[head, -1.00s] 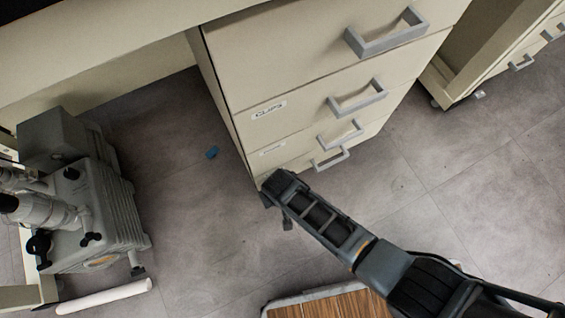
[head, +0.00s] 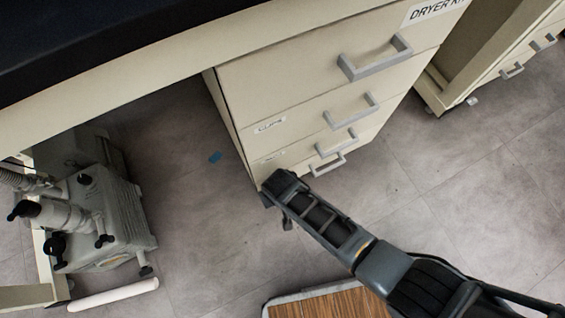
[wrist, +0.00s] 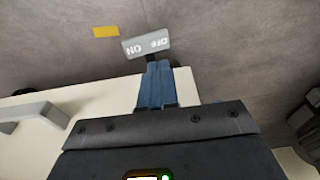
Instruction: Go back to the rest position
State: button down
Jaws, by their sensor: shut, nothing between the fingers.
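My gripper shows in the wrist view (wrist: 158,84) with its two blue fingers pressed together and nothing between them. The fingertips are hard to make out there.
The cabinet has several grey handles (head: 375,58) sticking out, all drawers shut. A grey pump (head: 105,215) stands on the floor at left. A small blue piece (head: 215,157) lies on the floor. A wood-topped platform (head: 335,304) shows at the bottom. The floor between is clear.

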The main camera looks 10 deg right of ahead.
jog(key=shift+r+p, duration=0.65)
jog(key=shift+r, duration=0.3)
